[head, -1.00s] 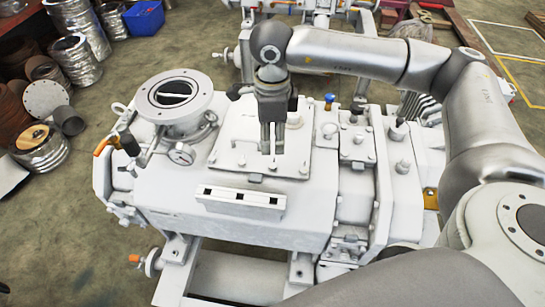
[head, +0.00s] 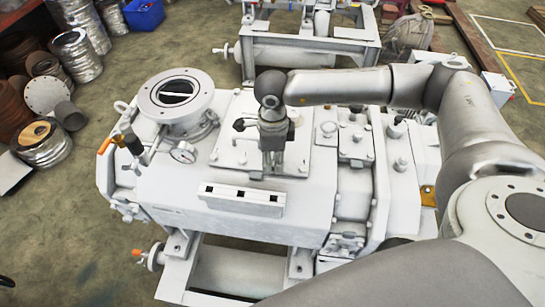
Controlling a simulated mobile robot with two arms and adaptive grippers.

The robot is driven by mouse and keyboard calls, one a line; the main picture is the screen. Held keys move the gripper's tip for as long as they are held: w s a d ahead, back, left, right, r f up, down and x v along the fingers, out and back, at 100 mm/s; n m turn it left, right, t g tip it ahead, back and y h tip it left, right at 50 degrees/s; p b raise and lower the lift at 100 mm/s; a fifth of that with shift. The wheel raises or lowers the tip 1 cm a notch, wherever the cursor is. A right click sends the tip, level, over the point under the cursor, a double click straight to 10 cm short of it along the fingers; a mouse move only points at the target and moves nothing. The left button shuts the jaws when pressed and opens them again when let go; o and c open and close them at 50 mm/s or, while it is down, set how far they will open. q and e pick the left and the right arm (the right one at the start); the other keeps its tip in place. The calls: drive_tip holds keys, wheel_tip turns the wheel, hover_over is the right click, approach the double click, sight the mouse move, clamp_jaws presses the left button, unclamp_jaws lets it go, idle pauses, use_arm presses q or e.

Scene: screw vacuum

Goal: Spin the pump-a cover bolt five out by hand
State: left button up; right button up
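The white pump (head: 160,205) fills the middle of the head view. Its square cover plate (head: 230,150) lies on top, with small bolts along its edges. A bolt shows at the front right corner (head: 303,168) and one at the front left (head: 242,160). My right gripper (head: 272,172) points down over the front edge of the plate, between these two corners. Its fingers are close together and hide whatever is directly under them. I cannot tell whether a bolt is between them. I cannot read which bolt is number five. My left gripper is not in view.
A white block with dark square openings (head: 242,200) sits in front. Metal duct pieces (head: 42,142) lie on the floor at left. Another white machine (head: 300,55) stands behind.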

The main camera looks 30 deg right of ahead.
clamp_jaws()
drive_tip(key=shift+f+m+b, duration=0.2)
drive_tip(key=shift+m+b, duration=0.2)
drive_tip(key=shift+b, duration=0.75)
drive_tip(key=shift+r+m+b, duration=0.15)
drive_tip(key=shift+m+b, duration=0.15)
drive_tip(key=shift+m, duration=0.3)
drive_tip(key=shift+r, duration=0.1)
drive_tip(key=shift+o, duration=1.7)
unclamp_jaws()
drive_tip(key=shift+r, duration=0.1)
